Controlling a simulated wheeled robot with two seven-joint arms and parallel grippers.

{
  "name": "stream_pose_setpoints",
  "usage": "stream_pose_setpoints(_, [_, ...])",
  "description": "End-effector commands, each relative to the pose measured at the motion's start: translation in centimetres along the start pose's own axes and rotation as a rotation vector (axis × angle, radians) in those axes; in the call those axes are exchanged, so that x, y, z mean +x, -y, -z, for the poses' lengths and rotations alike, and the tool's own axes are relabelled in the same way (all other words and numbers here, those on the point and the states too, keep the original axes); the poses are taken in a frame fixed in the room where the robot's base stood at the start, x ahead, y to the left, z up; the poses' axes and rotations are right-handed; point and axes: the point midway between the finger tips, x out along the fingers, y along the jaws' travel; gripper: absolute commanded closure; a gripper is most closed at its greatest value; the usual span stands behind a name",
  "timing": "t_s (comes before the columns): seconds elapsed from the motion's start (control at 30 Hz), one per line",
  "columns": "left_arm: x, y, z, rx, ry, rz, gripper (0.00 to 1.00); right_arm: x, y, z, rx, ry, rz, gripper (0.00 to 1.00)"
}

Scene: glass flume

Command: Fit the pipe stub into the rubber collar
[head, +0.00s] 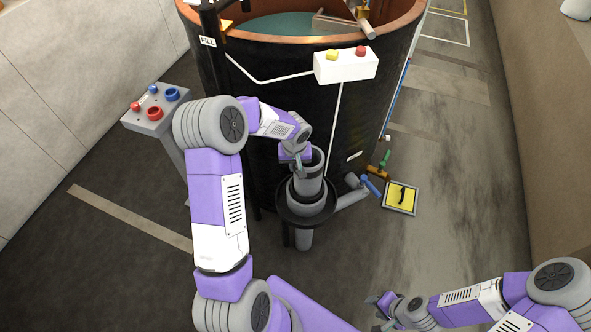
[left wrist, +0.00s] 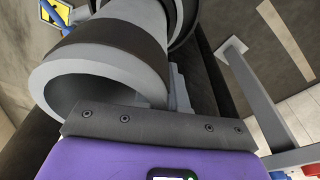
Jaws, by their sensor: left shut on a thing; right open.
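The pipe stub (head: 310,171) is a grey hollow tube with a dark band. It stands roughly upright at the front of the big black tank. My left gripper (head: 298,158) is shut on its upper part; the stub (left wrist: 85,75) fills much of the left wrist view, its open end facing the camera. Below it is a wider grey ring, apparently the rubber collar (head: 306,206), surrounded by a black round plate. The stub's lower end meets or overlaps the collar; how deep it sits is hidden. My right gripper (head: 383,304) is open and empty at the lower right.
The black tank (head: 262,130) with a copper-coloured rim stands just behind. A white box (head: 346,65) with yellow and red knobs is on its wall. A button stand (head: 150,115) is at left.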

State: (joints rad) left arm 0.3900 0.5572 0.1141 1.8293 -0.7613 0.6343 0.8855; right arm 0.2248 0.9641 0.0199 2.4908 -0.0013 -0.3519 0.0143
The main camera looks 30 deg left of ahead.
Motion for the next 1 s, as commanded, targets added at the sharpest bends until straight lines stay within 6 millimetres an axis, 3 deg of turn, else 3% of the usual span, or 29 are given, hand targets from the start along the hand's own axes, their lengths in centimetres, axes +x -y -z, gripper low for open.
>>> stream_pose_setpoints(0.1, [1.56,-0.07,-0.22,0.002,-0.001,-0.002,1.0,0.66,-0.25,0.02,0.0,0.0,0.0,0.57])
stream_pose_setpoints(0.47, [1.83,-0.05,-0.24,0.001,-0.002,-0.002,1.0,0.95,-0.35,0.04,0.0,0.0,0.0,0.57])
stream_pose_setpoints(0.5, [1.8,0.0,-0.27,0.001,0.0,-0.001,0.85,0.87,-0.33,0.03,0.0,0.0,0.0,0.57])
stream_pose_setpoints(0.63, [1.73,0.0,-0.27,0.0,0.0,-0.001,0.65,0.81,-0.31,0.03,0.0,0.0,0.0,0.57])
stream_pose_setpoints(1.0, [1.42,-0.02,-0.23,0.001,0.0,-0.001,0.64,0.51,-0.19,0.02,0.0,0.0,0.0,0.57])
